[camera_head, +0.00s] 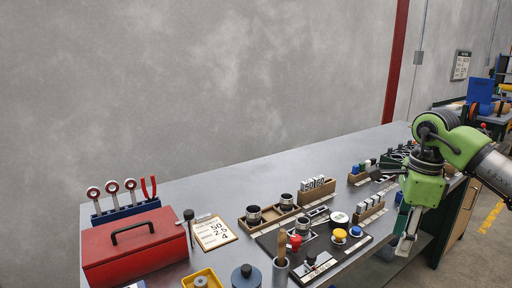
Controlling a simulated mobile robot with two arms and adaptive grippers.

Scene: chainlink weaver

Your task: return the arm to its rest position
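My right arm comes in from the right edge, green and black. Its gripper (405,245) points down at the front edge of the grey workbench (190,187), right of the dark board with knobs. The fingers are small and pale here, and I cannot tell whether they are open or shut. No held object can be made out. My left gripper and arm are not in view.
A red toolbox (135,250) stands at the left. Beside it lies a clipboard (213,232). A wooden tray (270,217) holds metal cups. A dark board (350,250) carries yellow and red knobs. The bench's back middle is clear.

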